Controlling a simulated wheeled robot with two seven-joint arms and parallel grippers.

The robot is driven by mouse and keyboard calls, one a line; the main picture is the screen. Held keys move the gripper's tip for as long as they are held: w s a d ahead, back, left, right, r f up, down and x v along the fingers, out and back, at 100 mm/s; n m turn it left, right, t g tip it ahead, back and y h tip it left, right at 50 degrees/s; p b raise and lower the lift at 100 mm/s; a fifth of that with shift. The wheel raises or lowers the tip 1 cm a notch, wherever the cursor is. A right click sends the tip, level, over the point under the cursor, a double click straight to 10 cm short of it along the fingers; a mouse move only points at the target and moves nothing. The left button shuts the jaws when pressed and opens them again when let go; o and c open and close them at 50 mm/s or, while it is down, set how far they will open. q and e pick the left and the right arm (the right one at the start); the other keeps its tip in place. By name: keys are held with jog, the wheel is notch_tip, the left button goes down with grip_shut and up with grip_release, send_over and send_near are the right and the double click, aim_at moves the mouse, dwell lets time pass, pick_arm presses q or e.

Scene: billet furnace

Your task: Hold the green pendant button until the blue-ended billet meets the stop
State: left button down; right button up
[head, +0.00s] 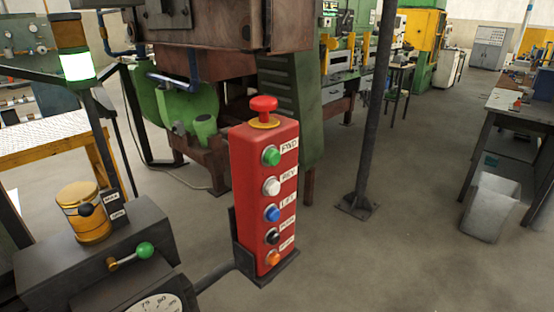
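The red pendant box (264,200) stands upright in a dark holder near the middle of the head view. Its green button (271,156), labelled FWD, is the top one in the column on the front face. Below it are a white button (271,187) labelled REV, a blue button (272,213), a black button (272,236) and an orange button (273,258). A red mushroom knob (263,104) on a yellow ring sits on top. Nothing touches the green button. Neither gripper shows. I see no blue-ended billet and cannot make out a stop.
Left of the pendant is a dark box (110,255) with a green-knobbed lever (144,250) and a brass cylinder (84,212). A dial gauge (158,304) is at the bottom edge. A signal lamp (77,66) glows whitish-green. Right stand a post (370,110) and a bin (489,207).

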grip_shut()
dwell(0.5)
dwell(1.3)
